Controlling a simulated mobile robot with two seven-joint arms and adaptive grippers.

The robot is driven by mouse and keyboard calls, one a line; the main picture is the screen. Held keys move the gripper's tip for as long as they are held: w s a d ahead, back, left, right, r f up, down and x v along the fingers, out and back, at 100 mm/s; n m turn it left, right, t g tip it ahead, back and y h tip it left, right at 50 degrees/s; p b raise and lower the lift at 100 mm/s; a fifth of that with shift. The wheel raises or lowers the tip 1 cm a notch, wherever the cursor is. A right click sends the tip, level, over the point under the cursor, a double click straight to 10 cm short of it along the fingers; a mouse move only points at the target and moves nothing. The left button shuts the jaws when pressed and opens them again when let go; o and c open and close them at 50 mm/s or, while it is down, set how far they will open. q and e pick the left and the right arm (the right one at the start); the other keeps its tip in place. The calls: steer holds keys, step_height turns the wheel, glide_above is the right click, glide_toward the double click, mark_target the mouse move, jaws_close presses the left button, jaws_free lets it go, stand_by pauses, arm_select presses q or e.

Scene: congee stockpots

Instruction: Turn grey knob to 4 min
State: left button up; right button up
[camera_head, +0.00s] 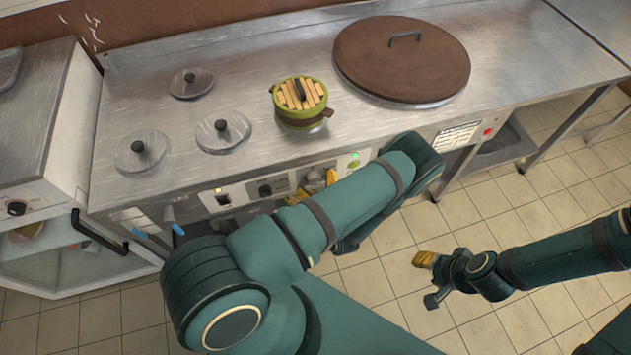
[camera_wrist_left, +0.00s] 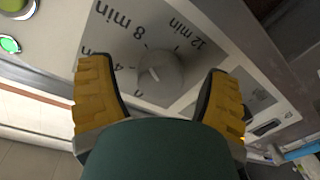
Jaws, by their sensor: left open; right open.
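The grey knob (camera_wrist_left: 160,72) sits on a light dial plate in the left wrist view. The plate reads "8 min" and "12 min", with a partly covered "4 m" at the left. A small light mark shows on the knob; its exact setting is hard to tell. My left gripper (camera_wrist_left: 160,98) is open, with one yellow finger on each side of the knob and visible gaps between. In the head view my left gripper (camera_head: 315,186) is at the stove's front panel, where my arm hides part of the controls. My right gripper (camera_head: 425,259) is open and empty above the floor.
A dark knob (camera_head: 265,191) is left of my left gripper on the panel. A green button (camera_head: 354,164) is to its right. A green pot (camera_head: 301,103), a large brown lid (camera_head: 401,60) and several small lids stand on the steel top.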

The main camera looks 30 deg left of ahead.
arm_select(q)
steer(key=shift+w+a, duration=0.1)
steer(key=shift+a, duration=0.05)
steer(key=shift+c, duration=0.3)
steer(key=c, duration=1.1)
steer(key=shift+c, duration=0.2)
steer(key=shift+n, duration=0.3)
steer(key=n, duration=0.5)
steer(key=shift+r+h+p, duration=0.15)
steer(key=shift+h+p, duration=0.15)
steer(key=shift+p, duration=0.05)
steer(key=n+p, duration=0.1)
steer(key=n, duration=0.4)
steer(key=shift+w+r+n, duration=0.1)
steer(key=shift+n, duration=0.2)
